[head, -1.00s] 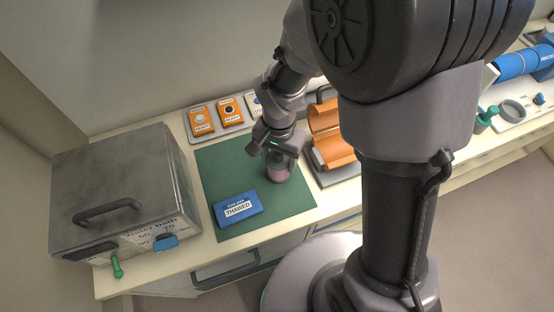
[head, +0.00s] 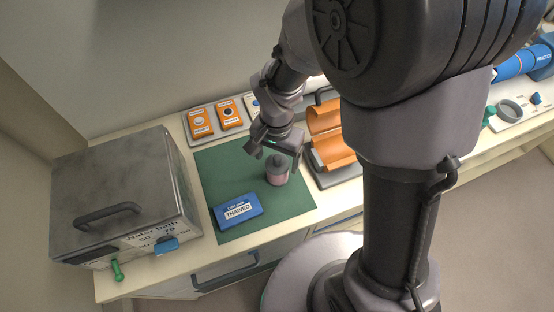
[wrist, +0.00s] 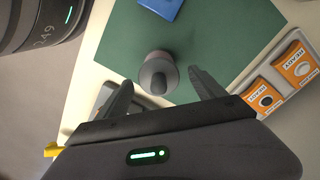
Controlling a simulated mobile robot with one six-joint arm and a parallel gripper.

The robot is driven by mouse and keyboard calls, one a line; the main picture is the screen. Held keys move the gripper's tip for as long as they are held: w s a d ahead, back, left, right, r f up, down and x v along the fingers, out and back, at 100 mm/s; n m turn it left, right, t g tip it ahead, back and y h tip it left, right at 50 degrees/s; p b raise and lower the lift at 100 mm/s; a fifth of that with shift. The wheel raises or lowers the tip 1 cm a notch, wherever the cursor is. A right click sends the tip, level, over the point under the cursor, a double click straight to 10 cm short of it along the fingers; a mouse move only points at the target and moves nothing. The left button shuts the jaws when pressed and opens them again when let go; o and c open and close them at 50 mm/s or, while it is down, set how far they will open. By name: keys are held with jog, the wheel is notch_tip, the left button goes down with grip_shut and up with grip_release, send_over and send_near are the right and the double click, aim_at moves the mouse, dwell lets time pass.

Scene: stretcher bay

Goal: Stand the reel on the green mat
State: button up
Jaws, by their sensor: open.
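The reel (head: 277,171), pinkish with a grey top and knob, stands upright on the green mat (head: 227,168), near the mat's right side. In the wrist view the reel (wrist: 157,75) shows from above, just beyond my fingertips, with the green mat (wrist: 225,35) around it. My gripper (head: 274,158) is open and empty, above and behind the reel. In the wrist view its two fingers (wrist: 160,85) are spread wide, one on each side of the reel's line, with a gap to it.
A blue box marked THAWED (head: 238,209) lies on the mat's front part. A grey metal water bath (head: 125,190) stands at the left. An orange cradle (head: 328,140) is just right of the mat. Orange switch boxes (head: 214,118) sit behind it.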

notch_tip(320, 180, up, 10)
jog(key=shift+f+p, duration=0.15)
jog(key=shift+p, duration=1.05)
notch_tip(320, 180, up, 6)
jog(key=r+t, duration=0.1)
jog(key=t, duration=0.1)
send_over(287, 167)
jog(key=s+d+r+n+t+y, duration=0.1)
jog(key=s+d+r+t+y, duration=0.1)
jog(key=s+r, duration=0.6)
jog(key=shift+s+d+t, duration=0.7)
jog(key=shift+d+t, duration=0.2)
jog(key=shift+d, duration=0.2)
notch_tip(287, 167, down, 11)
jog(key=b, duration=1.1)
jog(key=shift+f, duration=0.2)
